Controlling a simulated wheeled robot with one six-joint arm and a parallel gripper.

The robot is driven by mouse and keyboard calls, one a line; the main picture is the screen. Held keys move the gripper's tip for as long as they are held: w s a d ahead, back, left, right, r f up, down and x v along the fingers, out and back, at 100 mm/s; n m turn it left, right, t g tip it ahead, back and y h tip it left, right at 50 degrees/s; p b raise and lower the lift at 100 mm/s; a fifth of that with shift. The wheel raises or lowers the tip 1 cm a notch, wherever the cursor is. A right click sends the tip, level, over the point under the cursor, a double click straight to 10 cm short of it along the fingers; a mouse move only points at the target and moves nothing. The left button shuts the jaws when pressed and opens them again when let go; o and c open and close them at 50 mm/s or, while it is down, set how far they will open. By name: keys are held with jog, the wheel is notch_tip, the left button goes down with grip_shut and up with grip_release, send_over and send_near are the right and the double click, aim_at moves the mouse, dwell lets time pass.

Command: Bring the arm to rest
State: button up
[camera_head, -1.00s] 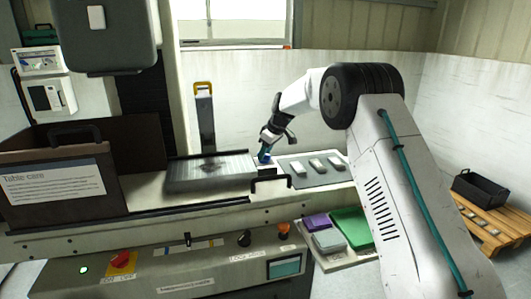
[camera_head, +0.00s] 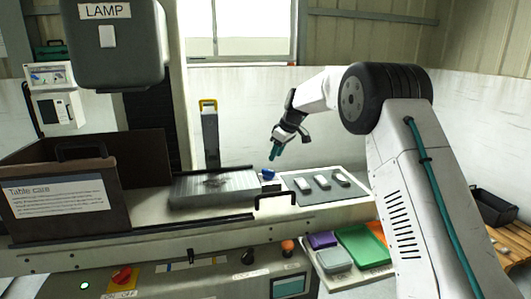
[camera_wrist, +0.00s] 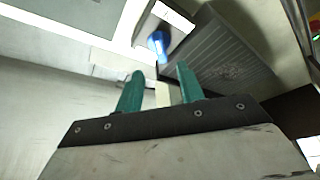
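My gripper (camera_head: 277,147) hangs at the end of my raised arm, above the machine bed. Its two teal fingers (camera_wrist: 157,92) stand apart in the wrist view, with nothing between them. Below it, a small blue object (camera_head: 269,174) sits on the bed between the grey ribbed plate (camera_head: 213,188) and the grey mat. The blue object also shows beyond the fingertips in the wrist view (camera_wrist: 158,44), clear of them.
A brown box (camera_head: 120,200) with a sign stands at left, and a lamp housing (camera_head: 118,45) hangs above. Purple, grey and green containers (camera_head: 360,243) sit low in front. A black crate (camera_head: 495,206) stands on a pallet at right.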

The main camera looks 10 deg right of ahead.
jog(key=s+f+m+g, duration=0.2)
jog(key=s+f+m, duration=0.15)
jog(key=s, duration=0.45)
jog(key=s+r+m+h, duration=0.1)
jog(key=s+r, duration=0.1)
jog(key=s, duration=1.5)
jog(key=s+r+m+h, duration=0.1)
jog(key=s+r+m, duration=0.1)
jog(key=s, duration=1.5)
jog(key=s+r+m+h, duration=0.1)
jog(key=s+r, duration=0.3)
jog(key=s, duration=1.3)
jog(key=shift+s+d+r+m, duration=0.2)
jog(key=shift+s+d+m, duration=0.15)
jog(key=shift+m, duration=0.4)
jog(key=shift+c, duration=0.7)
